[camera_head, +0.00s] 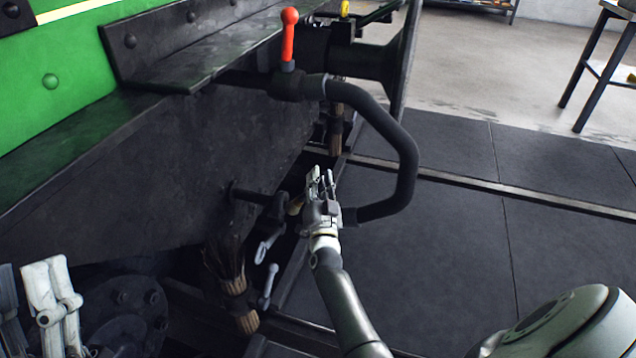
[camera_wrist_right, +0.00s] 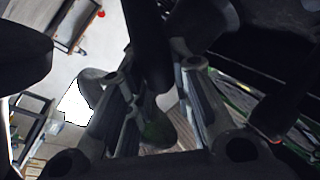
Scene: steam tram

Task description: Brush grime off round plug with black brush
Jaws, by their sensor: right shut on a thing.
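My right gripper (camera_head: 322,182) is in front of the tram's dark beam, beside the lower end of a thick black hose (camera_head: 408,150). In the right wrist view, its fingers (camera_wrist_right: 160,110) are closed around a dark, narrow thing (camera_wrist_right: 150,45). I cannot tell for sure whether this is the black brush. The round plug is not clearly distinguishable; a dark fitting (camera_head: 258,197) sticks out from the beam just left of the right gripper. My left gripper (camera_head: 45,300) is at the lower left, partly cut off, and its jaw state is unclear.
A red-handled valve (camera_head: 289,40) stands above the hose. The green tram body (camera_head: 60,85) and beam (camera_head: 150,170) fill the left. A bolted round flange (camera_head: 125,310) sits at the lower left. Dark floor mats (camera_head: 450,260) lie clear at right; a stool (camera_head: 600,70) stands behind.

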